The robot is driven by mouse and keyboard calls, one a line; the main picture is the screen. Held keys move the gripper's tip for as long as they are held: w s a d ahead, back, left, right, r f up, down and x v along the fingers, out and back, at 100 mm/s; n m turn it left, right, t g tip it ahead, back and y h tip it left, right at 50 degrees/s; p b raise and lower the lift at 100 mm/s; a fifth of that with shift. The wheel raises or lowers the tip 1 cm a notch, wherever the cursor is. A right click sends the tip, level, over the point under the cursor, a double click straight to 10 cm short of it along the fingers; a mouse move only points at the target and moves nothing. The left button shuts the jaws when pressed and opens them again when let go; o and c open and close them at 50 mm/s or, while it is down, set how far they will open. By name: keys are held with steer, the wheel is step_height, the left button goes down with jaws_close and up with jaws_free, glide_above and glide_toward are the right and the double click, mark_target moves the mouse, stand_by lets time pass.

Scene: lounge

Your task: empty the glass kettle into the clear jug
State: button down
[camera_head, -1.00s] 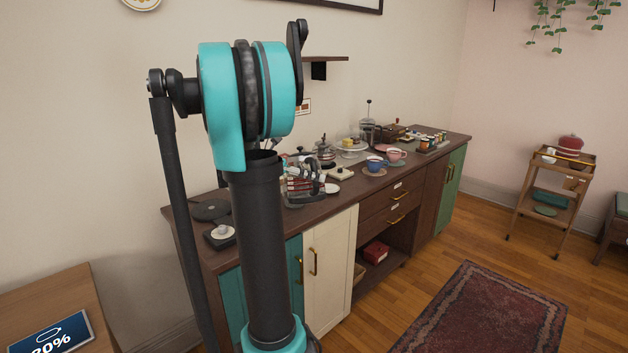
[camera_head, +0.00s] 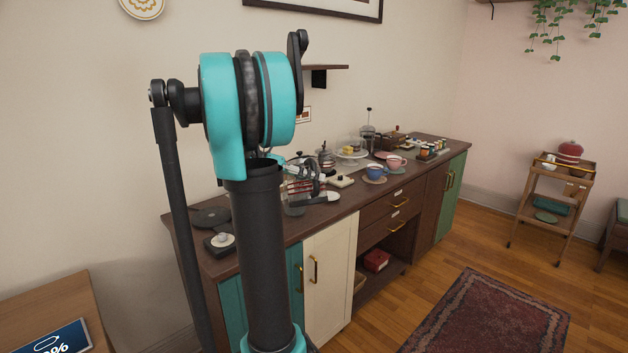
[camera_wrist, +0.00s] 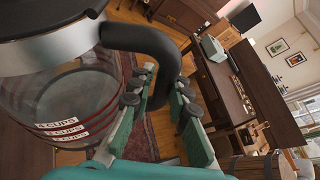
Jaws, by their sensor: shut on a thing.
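The glass kettle (camera_wrist: 60,100) fills the left of the wrist view, with a black lid, a metal band and red-and-white cup marks. Its black handle (camera_wrist: 155,50) runs between the fingers of my gripper (camera_wrist: 164,84), which is shut on it. The room looks slanted behind it in this view. In the head view the kettle (camera_head: 303,186) shows small above the counter, partly behind my arm, and looks tilted. A clear glass shape (camera_head: 295,209) below it may be the clear jug, but I cannot make it out surely. Whether any liquid flows is too small to tell.
The dark counter (camera_head: 262,238) also bears a blue cup (camera_head: 376,171), a pink cup (camera_head: 394,163), a cake stand (camera_head: 351,159), a plunger pot (camera_head: 368,138) and a round black plate (camera_head: 211,217). A rug (camera_head: 490,325) lies on the floor in front.

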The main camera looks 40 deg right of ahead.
mark_target(312, 158)
steer(key=shift+w+d+r+n+g, duration=0.1)
steer(key=shift+w+r+n+g, duration=0.15)
steer(key=shift+r, duration=0.5)
steer(key=shift+w+r+n+g, duration=0.15)
steer(key=shift+r+n+g, duration=0.15)
steer(key=shift+r, duration=0.45)
steer(key=shift+w+d+r+n+g, duration=0.15)
steer(key=shift+w+r+n, duration=0.1)
steer(key=shift+r, duration=0.35)
steer(key=shift+w+r+n+g, duration=0.1)
steer(key=shift+w+r+n, duration=0.1)
steer(key=shift+r, duration=0.35)
steer(key=shift+n+g, duration=0.5)
steer(key=shift+n, duration=0.4)
steer(key=shift+w+d+r, duration=0.2)
steer(key=shift+w+r, duration=0.35)
steer(key=shift+r, duration=0.35)
steer(key=shift+w+d+r, duration=0.2)
steer(key=shift+w+r, duration=0.35)
steer(key=shift+r, duration=0.35)
stand_by(0.7)
steer(key=shift+w+r, duration=0.1)
steer(key=shift+r, duration=0.1)
stand_by(1.8)
